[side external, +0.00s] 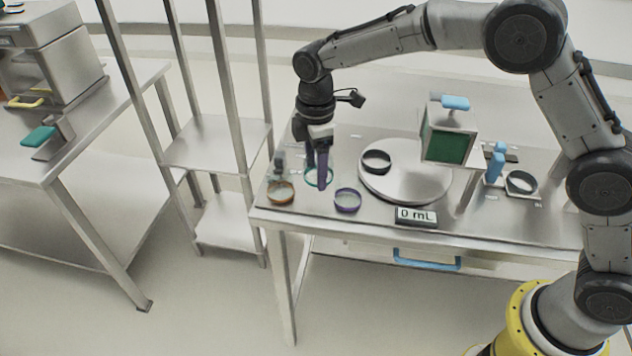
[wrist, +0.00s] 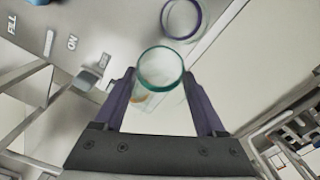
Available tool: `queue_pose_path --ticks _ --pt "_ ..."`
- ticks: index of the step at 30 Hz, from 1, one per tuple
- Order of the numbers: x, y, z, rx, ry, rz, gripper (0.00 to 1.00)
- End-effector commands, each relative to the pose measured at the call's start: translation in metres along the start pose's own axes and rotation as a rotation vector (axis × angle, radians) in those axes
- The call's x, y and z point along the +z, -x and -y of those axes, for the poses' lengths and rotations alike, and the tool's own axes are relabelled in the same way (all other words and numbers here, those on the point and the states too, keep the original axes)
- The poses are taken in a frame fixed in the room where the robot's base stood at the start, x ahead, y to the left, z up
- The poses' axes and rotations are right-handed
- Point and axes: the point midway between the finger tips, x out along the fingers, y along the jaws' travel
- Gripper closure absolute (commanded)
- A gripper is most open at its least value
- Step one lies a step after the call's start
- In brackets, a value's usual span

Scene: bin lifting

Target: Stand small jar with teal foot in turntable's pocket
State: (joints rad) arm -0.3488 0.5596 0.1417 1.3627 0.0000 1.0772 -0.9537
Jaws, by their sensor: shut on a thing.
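The small clear jar with a teal ring (side external: 318,184) is at the left part of the steel table, at my fingertips. In the wrist view the jar (wrist: 161,68) sits between the two fingers, its teal ring facing the camera. My gripper (side external: 318,174) points down and is shut on this jar; the fingers also show in the wrist view (wrist: 160,82). I cannot tell whether the jar touches the table. The turntable (side external: 410,188) is a pale round disc to the right of my gripper. A dark ring-shaped pocket (side external: 376,161) is on its left side and looks empty.
A purple-ringed jar (side external: 347,201) stands between my gripper and the table's front edge, and an orange-ringed jar (side external: 280,193) is to the left. A green-fronted box (side external: 449,140) overhangs the turntable's right side. A "0 mL" display (side external: 416,217) is in front.

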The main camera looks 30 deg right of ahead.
Motion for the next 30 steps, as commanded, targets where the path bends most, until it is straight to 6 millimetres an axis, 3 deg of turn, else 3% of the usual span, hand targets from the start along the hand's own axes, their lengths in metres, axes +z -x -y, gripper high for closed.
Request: queue_pose_path --ticks 6,12,17,24,30 --pt "0.000 0.031 -0.001 0.003 0.009 -0.002 0.87" --pt "0.004 0.033 -0.001 0.005 0.108 -0.003 0.87" --pt "0.045 0.028 -0.019 0.006 0.143 -0.002 0.87" --pt "0.120 0.023 -0.043 0.002 0.091 0.000 0.87" --pt "0.158 0.024 -0.051 0.000 0.014 0.000 0.87"
